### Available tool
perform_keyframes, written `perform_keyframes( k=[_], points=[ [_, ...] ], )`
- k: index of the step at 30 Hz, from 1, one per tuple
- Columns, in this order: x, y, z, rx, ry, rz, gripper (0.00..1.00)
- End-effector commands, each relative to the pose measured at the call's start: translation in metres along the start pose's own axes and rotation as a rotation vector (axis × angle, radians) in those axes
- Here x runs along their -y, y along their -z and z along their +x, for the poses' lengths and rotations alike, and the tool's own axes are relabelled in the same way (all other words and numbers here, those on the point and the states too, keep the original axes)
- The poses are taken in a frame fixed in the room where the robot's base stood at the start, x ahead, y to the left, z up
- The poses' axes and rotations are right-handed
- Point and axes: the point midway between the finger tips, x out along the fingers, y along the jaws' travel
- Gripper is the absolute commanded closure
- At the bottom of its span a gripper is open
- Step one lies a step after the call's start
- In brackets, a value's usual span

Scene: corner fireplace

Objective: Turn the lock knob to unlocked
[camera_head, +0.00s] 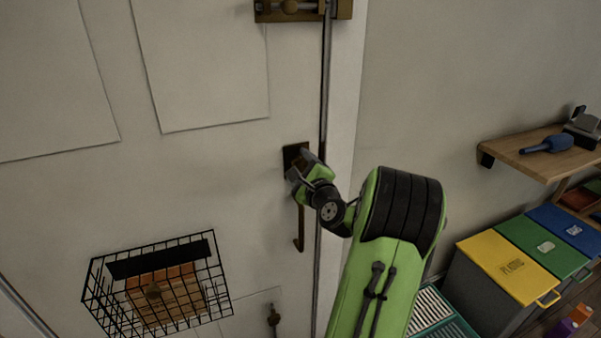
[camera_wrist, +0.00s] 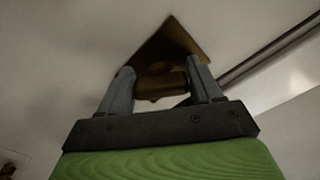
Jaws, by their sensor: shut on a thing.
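The lock knob (camera_wrist: 160,82) is a dark brass piece on a brass plate on the white door. In the wrist view it sits between the two grey fingers of my gripper (camera_wrist: 162,84), which are shut on it. The brass plate (camera_wrist: 172,45) shows behind the fingers, its corner pointing up. In the head view my gripper (camera_head: 298,172) is at the door's right edge and hides the knob. The top of the plate (camera_head: 294,153) shows just above my gripper. I cannot tell the knob's turned position.
A brass handle (camera_head: 300,228) hangs below my gripper. A brass bolt (camera_head: 302,9) is at the top of the door. A black wire basket (camera_head: 218,290) is at the lower left. A wooden shelf (camera_head: 520,158) and yellow, green and blue bins (camera_head: 508,268) stand at the right.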

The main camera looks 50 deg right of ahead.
Motion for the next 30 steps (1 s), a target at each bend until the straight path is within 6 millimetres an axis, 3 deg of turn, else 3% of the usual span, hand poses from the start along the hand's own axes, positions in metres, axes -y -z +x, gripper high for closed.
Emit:
perform_keyframes(
  k=[15,30],
  points=[
    [-0.0046,0.0013,0.0001,0.002,0.000,-0.440,0.66],
    [-0.0038,0.0011,0.0001,0.001,-0.002,-0.609,0.66]
  ],
)
